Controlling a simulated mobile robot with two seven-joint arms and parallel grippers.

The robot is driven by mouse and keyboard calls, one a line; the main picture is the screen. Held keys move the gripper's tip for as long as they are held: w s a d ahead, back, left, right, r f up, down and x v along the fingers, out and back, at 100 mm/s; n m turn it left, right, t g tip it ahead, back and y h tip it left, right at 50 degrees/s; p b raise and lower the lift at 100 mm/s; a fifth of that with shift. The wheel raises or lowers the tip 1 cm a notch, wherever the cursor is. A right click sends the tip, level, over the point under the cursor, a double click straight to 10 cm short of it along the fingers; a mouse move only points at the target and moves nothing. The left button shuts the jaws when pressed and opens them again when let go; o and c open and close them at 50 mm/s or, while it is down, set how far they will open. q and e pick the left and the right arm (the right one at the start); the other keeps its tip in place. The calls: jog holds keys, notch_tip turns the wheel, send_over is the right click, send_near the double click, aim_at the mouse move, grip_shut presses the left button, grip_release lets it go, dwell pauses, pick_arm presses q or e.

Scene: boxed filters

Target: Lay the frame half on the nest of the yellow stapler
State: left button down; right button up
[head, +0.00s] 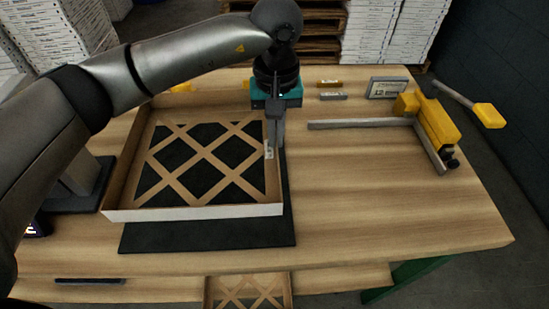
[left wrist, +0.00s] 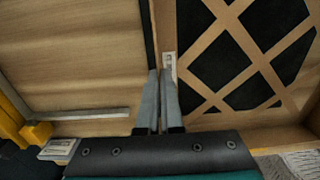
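The frame half (head: 207,170), a shallow brown cardboard tray with a lattice floor, is over the dark mat at the left of the table; its lattice (left wrist: 262,62) also shows in the left wrist view. Dark shows through the lattice openings. My left gripper (head: 274,150) points down at the frame half's right wall. Its fingertips (left wrist: 160,75) are close together with the thin wall between them. I cannot tell whether the frame half is lifted off the mat. The yellow stapler (head: 436,122) stands at the right, with grey metal rails (head: 360,124) forming the empty nest beside it.
The dark mat (head: 210,236) shows in front of the frame half. A small label stand (head: 387,88) and small blocks (head: 332,96) are at the back of the table. Another lattice frame (head: 250,291) lies low at the front. The table's middle right is clear.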

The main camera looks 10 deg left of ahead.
pick_arm(q)
jog(key=shift+f, duration=3.9)
jog(key=shift+f+b, duration=0.15)
jog(key=shift+b, duration=0.25)
jog(key=c, duration=1.1)
grip_release()
jog(key=shift+r, duration=0.2)
